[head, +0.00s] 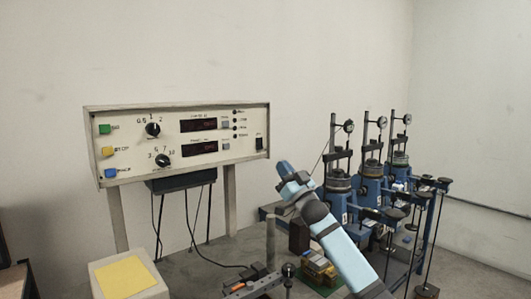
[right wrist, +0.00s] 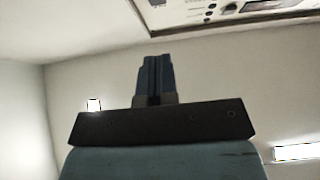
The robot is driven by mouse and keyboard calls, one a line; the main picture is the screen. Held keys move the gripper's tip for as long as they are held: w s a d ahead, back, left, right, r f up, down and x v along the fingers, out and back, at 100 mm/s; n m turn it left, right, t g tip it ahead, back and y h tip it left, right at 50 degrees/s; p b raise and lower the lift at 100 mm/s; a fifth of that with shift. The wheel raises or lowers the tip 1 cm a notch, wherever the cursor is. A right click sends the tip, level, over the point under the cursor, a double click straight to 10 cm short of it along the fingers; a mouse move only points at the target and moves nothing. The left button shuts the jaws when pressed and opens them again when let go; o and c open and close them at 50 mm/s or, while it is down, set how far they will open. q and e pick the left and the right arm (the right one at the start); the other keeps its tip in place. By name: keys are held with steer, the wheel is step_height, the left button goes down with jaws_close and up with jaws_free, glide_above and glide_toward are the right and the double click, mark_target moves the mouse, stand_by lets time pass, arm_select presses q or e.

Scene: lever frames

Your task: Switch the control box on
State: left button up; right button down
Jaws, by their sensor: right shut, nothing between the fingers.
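The control box (head: 182,143) is a cream panel raised on posts in the head view. It has green, yellow and blue buttons at left, two dark knobs, two displays with dim red digits, and a small black switch (head: 259,142) near its right edge. Part of the box also shows at the top right of the right wrist view (right wrist: 235,12). My right gripper (head: 283,166) is below and right of the switch in the head view, apart from it. Its fingers are together and empty in the right wrist view (right wrist: 155,60). My left gripper is not in view.
Blue lever frames (head: 372,190) with dial gauges stand right of and behind my right arm. A pale block with a yellow top (head: 125,277) is at the lower left. Black cables (head: 205,250) hang below the box. The wall above is clear.

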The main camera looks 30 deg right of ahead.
mark_target(260, 146)
steer(key=w+r, duration=0.1)
steer(key=w, duration=0.1)
steer(key=w+r+p, duration=0.1)
steer(key=w, duration=0.2)
steer(key=w+r, duration=0.1)
steer(key=w, duration=0.2)
steer(key=shift+a+r, duration=0.15)
steer(key=shift+a, duration=0.2)
steer(key=shift+w, duration=0.3)
steer(key=shift+w, duration=0.1)
steer(key=shift+w+f, duration=0.35)
steer(key=shift+s+r, duration=0.1)
steer(key=shift+r, duration=0.05)
steer(key=shift+s, duration=0.15)
